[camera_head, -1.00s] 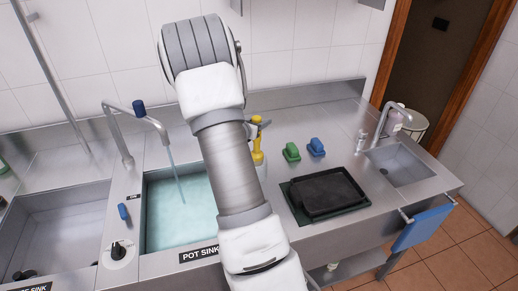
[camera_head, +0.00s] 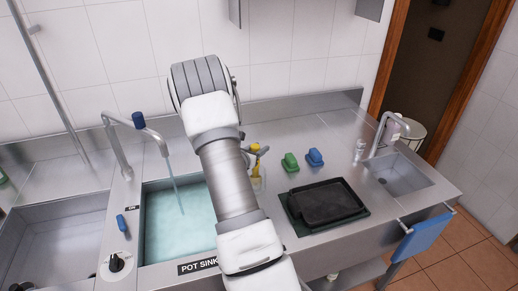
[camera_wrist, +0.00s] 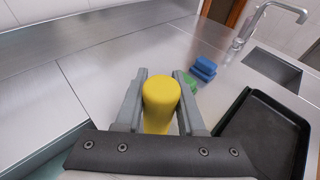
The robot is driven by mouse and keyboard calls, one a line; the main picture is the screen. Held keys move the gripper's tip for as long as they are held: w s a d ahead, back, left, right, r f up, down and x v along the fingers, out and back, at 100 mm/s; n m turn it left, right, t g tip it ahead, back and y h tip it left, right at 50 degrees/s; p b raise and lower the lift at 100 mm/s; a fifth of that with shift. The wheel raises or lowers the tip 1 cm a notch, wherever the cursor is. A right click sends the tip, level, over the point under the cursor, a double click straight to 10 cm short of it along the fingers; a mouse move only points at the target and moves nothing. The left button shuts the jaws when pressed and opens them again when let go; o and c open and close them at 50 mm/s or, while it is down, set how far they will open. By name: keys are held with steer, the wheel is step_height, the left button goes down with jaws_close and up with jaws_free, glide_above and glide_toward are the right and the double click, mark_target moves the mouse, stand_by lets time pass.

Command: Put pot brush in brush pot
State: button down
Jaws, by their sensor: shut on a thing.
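A yellow, round-ended handle (camera_wrist: 161,98), which I take to be the pot brush, stands between the two grey fingers of my gripper (camera_wrist: 158,100) in the wrist view. My gripper is shut on it. The lower part of the handle and any bristles are hidden.
The pot sink (camera_head: 142,225) holds water under a running tap. A green sponge (camera_head: 290,163) and a blue sponge (camera_head: 314,158) lie on the counter. A black tray (camera_head: 330,203) lies nearer, right of my arm. A small basin (camera_head: 410,175) is at far right.

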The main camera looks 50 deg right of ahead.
steer(key=c, duration=0.5)
jaws_free()
